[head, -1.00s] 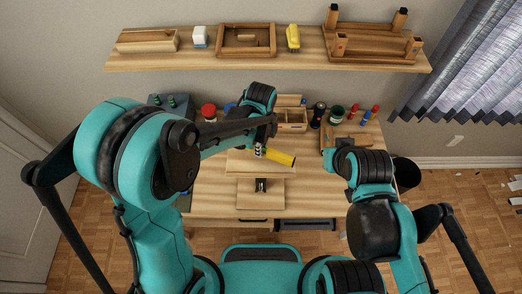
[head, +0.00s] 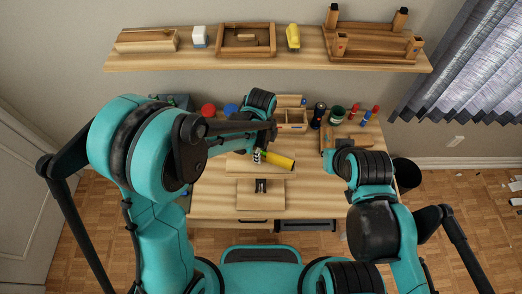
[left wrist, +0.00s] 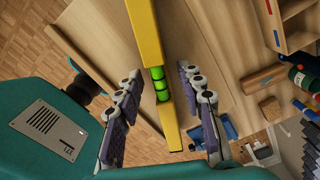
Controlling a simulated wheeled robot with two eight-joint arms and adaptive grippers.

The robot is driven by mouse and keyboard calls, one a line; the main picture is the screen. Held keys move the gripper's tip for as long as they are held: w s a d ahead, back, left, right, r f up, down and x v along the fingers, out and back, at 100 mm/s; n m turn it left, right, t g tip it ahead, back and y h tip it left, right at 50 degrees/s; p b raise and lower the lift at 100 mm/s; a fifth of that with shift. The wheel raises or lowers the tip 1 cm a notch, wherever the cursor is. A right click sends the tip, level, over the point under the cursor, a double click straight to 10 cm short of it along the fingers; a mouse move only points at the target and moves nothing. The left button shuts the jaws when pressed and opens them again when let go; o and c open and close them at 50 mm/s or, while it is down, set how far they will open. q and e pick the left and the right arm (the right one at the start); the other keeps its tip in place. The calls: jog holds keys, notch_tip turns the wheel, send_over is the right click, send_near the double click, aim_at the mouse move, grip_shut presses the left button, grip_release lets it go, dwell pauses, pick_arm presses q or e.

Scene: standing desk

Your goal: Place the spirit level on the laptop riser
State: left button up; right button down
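The spirit level (head: 280,162) is a yellow bar that lies over the top board of the wooden laptop riser (head: 239,169) in the head view. In the left wrist view the spirit level (left wrist: 146,32) shows green vials and runs between the fingers. My left gripper (left wrist: 159,72) is open, with a finger on each side of the bar and visible gaps to it. In the head view my left gripper (head: 257,156) is at the bar's left end. Whether the bar fully touches the board is hard to tell. My right gripper (head: 338,146) is by the desk's right side, its fingers unclear.
A wooden organizer (head: 292,118), a dark bottle (head: 318,113), a green-topped jar (head: 337,114) and red-topped markers stand along the back of the desk (head: 210,203). A shelf (head: 205,58) hangs above.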

pick_arm(q)
notch_tip(320, 180, up, 12)
jog(key=p, duration=0.2)
jog(key=s+a+r+n+t, duration=0.3)
jog(key=s+a+n, duration=0.2)
jog(key=a+n, duration=0.4)
jog(key=s+a+r+n+t, duration=0.3)
jog(key=a+n, duration=0.5)
jog(key=n, duration=0.5)
jog(key=shift+s+a+n+t, duration=0.35)
jog(key=shift+s+t, duration=0.25)
jog(key=shift+s, duration=0.3)
notch_tip(320, 180, down, 17)
jog(key=b, duration=1.7)
